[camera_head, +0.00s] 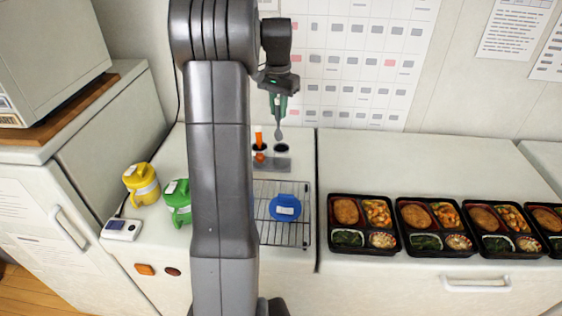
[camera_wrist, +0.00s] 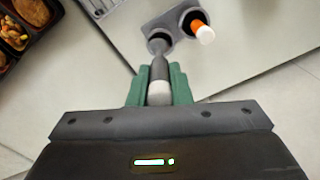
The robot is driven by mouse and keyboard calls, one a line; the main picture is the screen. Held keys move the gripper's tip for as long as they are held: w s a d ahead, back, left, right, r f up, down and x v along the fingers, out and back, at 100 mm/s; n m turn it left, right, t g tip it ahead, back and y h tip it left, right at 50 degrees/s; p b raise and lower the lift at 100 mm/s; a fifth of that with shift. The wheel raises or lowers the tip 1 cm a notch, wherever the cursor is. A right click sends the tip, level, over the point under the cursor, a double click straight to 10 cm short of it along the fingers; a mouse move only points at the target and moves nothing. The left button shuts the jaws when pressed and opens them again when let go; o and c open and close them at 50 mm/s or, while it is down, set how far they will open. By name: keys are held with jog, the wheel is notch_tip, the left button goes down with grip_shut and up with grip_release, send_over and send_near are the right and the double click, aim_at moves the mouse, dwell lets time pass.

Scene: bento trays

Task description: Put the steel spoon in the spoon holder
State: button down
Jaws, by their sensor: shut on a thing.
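My gripper (camera_head: 278,108) has green fingers and is shut on the steel spoon (camera_head: 279,134). The spoon hangs upright with its bowl end down, above the spoon holder. In the wrist view the spoon (camera_wrist: 160,70) sits between the green fingers (camera_wrist: 158,86), its far end overlapping one round opening. The grey spoon holder (camera_head: 278,163) has two round openings and stands at the back of the counter. It also shows in the wrist view (camera_wrist: 178,47). An orange-handled utensil (camera_head: 258,138) stands in the left opening; the right one looks empty. I cannot tell whether the spoon tip is inside the opening.
A wire rack (camera_head: 274,236) with a blue lidded container (camera_head: 285,207) lies in front of the holder. Yellow (camera_head: 142,185) and green (camera_head: 177,205) containers stand at left. Several bento trays (camera_head: 362,252) line the right counter. Bare counter (camera_head: 400,165) lies behind them.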

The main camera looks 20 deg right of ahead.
aim_at(282, 135)
jog(key=shift+m, duration=0.4)
jog(key=f, duration=0.3)
jog(key=d+f+p, duration=0.1)
jog(key=f, duration=0.3)
jog(key=w+f, duration=0.1)
jog(key=f, duration=0.2)
jog(key=shift+d+f, duration=0.15)
jog(key=shift+f, duration=0.1)
jog(key=c, duration=1.3)
grip_release()
jog(key=shift+f, duration=0.1)
notch_tip(282, 135, up, 12)
jog(key=shift+r+b, duration=0.15)
jog(key=shift+b, duration=0.2)
